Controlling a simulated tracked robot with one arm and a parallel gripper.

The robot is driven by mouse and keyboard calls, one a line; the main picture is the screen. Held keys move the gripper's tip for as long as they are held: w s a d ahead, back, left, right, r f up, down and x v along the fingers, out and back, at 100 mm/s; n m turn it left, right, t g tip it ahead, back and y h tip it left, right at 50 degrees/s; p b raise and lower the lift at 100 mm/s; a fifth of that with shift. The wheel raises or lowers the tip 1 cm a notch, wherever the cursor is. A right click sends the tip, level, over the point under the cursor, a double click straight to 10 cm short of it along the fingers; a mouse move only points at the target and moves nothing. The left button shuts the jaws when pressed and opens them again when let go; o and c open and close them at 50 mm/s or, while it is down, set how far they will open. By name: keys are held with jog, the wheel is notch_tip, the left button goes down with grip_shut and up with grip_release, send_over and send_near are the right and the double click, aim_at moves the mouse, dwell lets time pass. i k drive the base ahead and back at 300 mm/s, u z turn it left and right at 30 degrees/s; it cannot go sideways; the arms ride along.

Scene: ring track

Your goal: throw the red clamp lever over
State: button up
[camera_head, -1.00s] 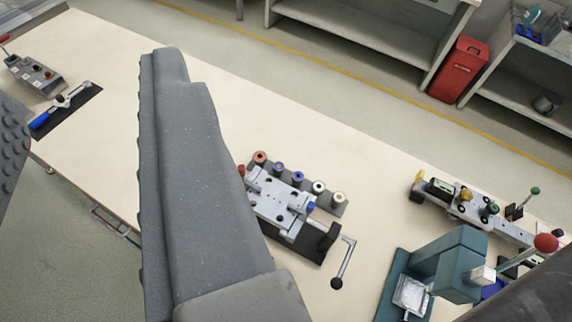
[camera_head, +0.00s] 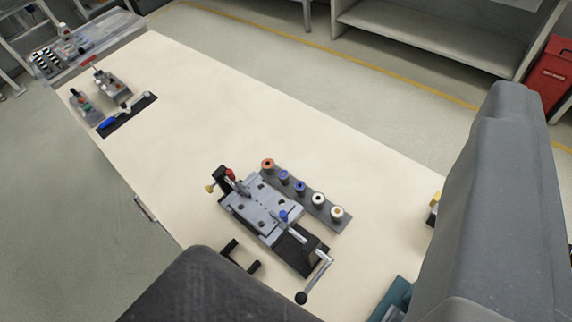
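The red clamp lever (camera_head: 230,175) is a small red-topped knob at the far left end of a grey metal fixture (camera_head: 262,205). The fixture stands on the cream bench, left of and below the middle of the view. My gripper (camera_head: 355,180) is open. One grey finger stands large at the right, and a dark rounded part of mine fills the bottom left. The lever is apart from both, and nothing is held. The low end of my gripper is cut off by the frame.
A black handle (camera_head: 240,257) is in front.

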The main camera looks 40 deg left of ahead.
aim_at(231, 174)
jog(key=z, duration=0.15)
jog(key=k, duration=1.1)
jog(key=u, duration=0.45)
jog(key=i, duration=1)
jog(key=u, duration=0.05)
